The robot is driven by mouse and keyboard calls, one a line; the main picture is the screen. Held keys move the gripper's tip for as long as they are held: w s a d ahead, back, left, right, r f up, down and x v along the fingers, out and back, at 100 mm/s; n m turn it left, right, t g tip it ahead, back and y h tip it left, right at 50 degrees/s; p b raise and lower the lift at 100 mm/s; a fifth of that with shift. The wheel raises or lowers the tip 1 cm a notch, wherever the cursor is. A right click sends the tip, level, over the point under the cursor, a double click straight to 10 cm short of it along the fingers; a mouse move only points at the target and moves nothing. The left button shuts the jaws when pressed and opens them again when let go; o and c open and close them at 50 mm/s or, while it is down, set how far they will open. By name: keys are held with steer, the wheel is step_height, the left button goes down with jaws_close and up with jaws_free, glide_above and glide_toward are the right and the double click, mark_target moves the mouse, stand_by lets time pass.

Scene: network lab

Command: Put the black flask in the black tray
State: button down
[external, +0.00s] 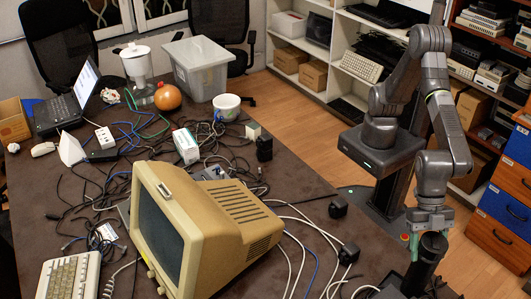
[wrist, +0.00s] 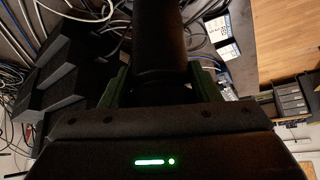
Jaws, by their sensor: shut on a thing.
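The black flask (external: 428,258) is at the bottom right of the external view, at the table's right edge, standing roughly upright. My gripper (external: 430,222) points down and is shut on its upper part. In the wrist view the flask (wrist: 160,45) is a dark cylinder between the two fingers of my gripper (wrist: 160,88). Whether its base touches anything is cut off or too dark to tell. I cannot clearly make out the black tray; dark shapes by the flask's foot and an angular black object (wrist: 75,65) in the wrist view are not clear enough to name.
A beige monitor (external: 200,225), loose cables and black power adapters (external: 348,253) crowd the brown table (external: 295,180). A keyboard (external: 70,275) lies at the front left. Blue and orange drawers (external: 500,215) stand right.

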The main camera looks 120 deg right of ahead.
steer(key=shift+f, duration=1.65)
steer(key=shift+f, duration=0.1)
steer(key=shift+f, duration=0.15)
steer(key=shift+c, duration=2.3)
jaws_free()
steer(key=v, duration=1.2)
steer(key=shift+r+b, duration=0.2)
steer(key=shift+b, duration=0.15)
